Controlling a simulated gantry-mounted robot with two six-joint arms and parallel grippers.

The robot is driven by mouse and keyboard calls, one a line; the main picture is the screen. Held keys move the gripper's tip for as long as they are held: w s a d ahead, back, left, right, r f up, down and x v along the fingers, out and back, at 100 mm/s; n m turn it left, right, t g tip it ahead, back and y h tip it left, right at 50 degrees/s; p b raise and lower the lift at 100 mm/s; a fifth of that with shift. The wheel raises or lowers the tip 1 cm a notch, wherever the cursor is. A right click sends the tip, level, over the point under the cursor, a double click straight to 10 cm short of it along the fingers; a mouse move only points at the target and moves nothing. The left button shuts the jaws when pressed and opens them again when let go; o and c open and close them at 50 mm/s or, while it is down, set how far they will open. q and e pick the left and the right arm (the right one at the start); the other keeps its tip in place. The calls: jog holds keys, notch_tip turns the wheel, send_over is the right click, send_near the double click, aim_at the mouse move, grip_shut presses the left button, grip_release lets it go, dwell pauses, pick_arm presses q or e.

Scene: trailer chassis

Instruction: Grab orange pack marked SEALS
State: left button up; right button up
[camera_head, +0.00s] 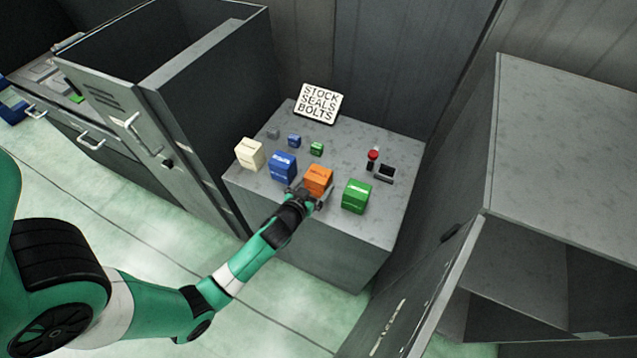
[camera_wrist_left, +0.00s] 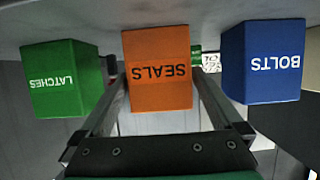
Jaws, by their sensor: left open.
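The orange pack marked SEALS (camera_head: 318,179) stands on the grey cabinet top, between a blue pack and a green pack. In the left wrist view the SEALS pack (camera_wrist_left: 158,70) appears upside down in the middle. My left gripper (camera_head: 309,194) is open at the near side of the orange pack. In the left wrist view its two fingers (camera_wrist_left: 158,92) reach along either side of the pack, with a gap to be seen near the lower part of each finger. I cannot tell whether the fingertips touch it. My right gripper is not in view.
The blue BOLTS pack (camera_wrist_left: 264,62) and green LATCHES pack (camera_wrist_left: 62,78) stand close on either side. A cream pack (camera_head: 249,154), small blocks, a sign (camera_head: 319,103) and a red button (camera_head: 373,154) share the cabinet top (camera_head: 345,135). An open locker door (camera_head: 150,135) stands left.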

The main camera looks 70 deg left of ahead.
pick_arm(q)
jog(key=shift+b+x, duration=0.7)
jog(key=shift+x, duration=2.05)
jog(key=shift+r, duration=0.2)
jog(key=c, duration=1.4)
